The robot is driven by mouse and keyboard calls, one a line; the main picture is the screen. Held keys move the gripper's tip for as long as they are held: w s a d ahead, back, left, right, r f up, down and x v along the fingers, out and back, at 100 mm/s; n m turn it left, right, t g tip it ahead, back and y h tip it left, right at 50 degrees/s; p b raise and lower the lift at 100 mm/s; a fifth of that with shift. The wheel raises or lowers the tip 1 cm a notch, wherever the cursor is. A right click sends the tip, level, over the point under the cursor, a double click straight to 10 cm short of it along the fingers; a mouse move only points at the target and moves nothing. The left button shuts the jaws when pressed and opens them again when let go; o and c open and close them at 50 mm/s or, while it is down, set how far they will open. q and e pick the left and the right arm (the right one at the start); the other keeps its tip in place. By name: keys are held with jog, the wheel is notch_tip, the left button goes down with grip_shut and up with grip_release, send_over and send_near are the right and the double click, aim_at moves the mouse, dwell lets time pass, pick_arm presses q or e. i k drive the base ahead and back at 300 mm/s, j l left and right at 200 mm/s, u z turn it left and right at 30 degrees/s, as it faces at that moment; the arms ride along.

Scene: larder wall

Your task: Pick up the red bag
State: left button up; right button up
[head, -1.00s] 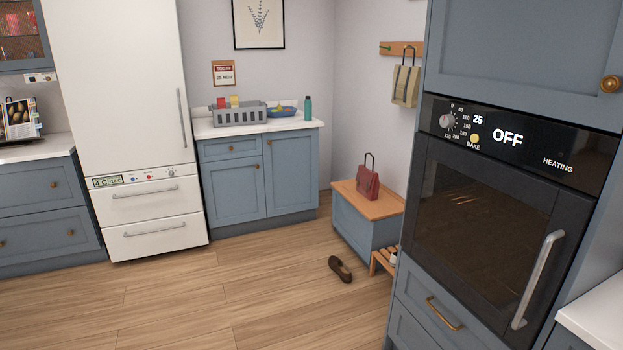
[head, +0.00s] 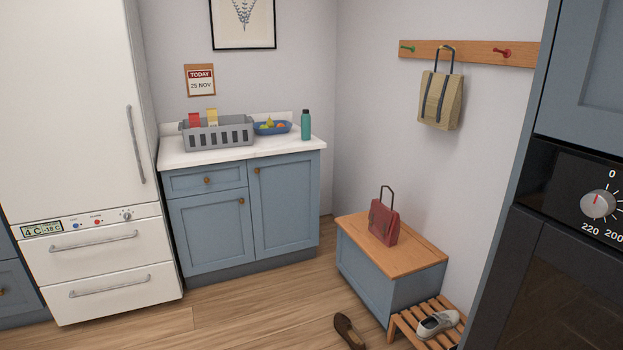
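The red bag (head: 383,222) stands upright on the wooden top of a blue bench chest (head: 413,258), against the right wall. Its dark handle loop sticks up above it. Nothing covers the bag and nothing holds it. Neither of my grippers shows in the head view.
A brown shoe (head: 349,331) lies on the floor before the chest. A slatted rack (head: 405,325) with a grey shoe (head: 437,323) stands beside it. The oven unit (head: 580,215) closes off the right. A beige bag (head: 440,100) hangs above. The wooden floor (head: 240,320) at front left is clear.

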aim_at(384, 223)
jog(key=i+j+z, duration=0.1)
jog(key=i+z, duration=0.3)
jog(key=i+j+z, duration=0.4)
jog(key=i, duration=0.2)
jog(key=i+j+z, duration=0.4)
jog(key=i+l, duration=0.1)
